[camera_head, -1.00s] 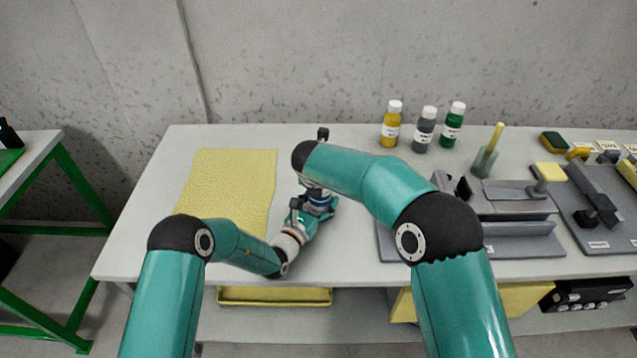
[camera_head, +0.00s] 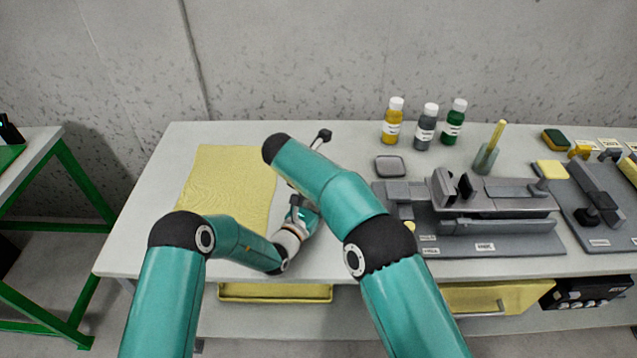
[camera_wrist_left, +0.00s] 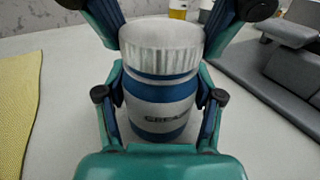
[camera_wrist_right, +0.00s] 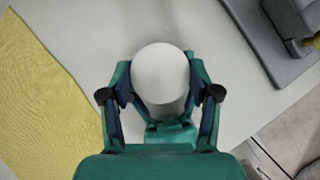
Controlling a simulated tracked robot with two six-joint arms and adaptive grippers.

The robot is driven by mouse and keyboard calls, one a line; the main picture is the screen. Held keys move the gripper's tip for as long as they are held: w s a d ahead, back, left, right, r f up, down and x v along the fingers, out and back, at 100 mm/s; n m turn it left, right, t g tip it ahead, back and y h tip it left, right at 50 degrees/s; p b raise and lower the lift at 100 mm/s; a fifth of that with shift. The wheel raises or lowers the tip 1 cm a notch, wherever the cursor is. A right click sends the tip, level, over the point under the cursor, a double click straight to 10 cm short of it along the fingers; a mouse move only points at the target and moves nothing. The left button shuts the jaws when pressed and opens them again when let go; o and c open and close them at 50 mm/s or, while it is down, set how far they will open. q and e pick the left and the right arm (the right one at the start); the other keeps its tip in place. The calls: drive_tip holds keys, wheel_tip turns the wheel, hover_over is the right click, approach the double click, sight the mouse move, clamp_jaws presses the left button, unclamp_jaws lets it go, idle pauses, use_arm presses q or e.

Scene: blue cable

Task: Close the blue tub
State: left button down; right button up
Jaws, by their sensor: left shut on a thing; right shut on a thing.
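The blue tub (camera_wrist_left: 160,112) stands upright in the left wrist view, with white bands and a dark printed label. A white ribbed lid (camera_wrist_left: 162,45) sits level on top of it; how tightly I cannot tell. My left gripper (camera_wrist_left: 160,95) is shut around the tub's body. My right gripper (camera_wrist_right: 160,85) comes from above and is shut on the lid, whose round white top (camera_wrist_right: 161,72) shows between its fingers in the right wrist view. In the head view my right arm hides the tub and lid.
A yellow mat (camera_head: 228,180) lies left of the grippers. Yellow, grey and green bottles (camera_head: 425,125) stand at the back.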

use_arm(q)
drive_tip(key=shift+s+d, duration=0.1)
drive_tip(key=shift+d, duration=0.05)
use_arm(e)
drive_tip(key=shift+d+r+m+h, duration=0.1)
drive_tip(key=shift+m+h, duration=0.2)
drive_tip(key=shift+m, duration=0.3)
drive_tip(key=o, duration=1.1)
drive_tip(key=shift+s, duration=0.1)
drive_tip(key=shift+r, duration=2.25)
drive_tip(key=shift+o, duration=0.2)
drive_tip(key=shift+o, duration=1)
